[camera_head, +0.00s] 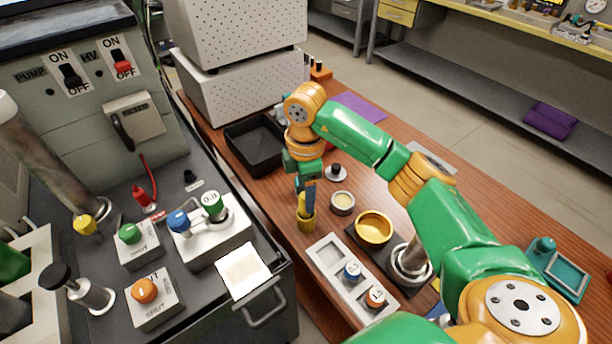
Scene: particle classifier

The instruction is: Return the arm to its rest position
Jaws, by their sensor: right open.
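My right arm, green and orange, reaches in from the lower right and bends down over the wooden bench. My right gripper (306,199) points down at the bench's left edge and is open. My left gripper is not in view.
On the wooden bench (395,205) are a black tray (254,146), a brass bowl (374,228), a small round tin (342,202) and a grey tray (337,264) with small jars. A control console (110,100) with switches and knobs stands left. The far floor is clear.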

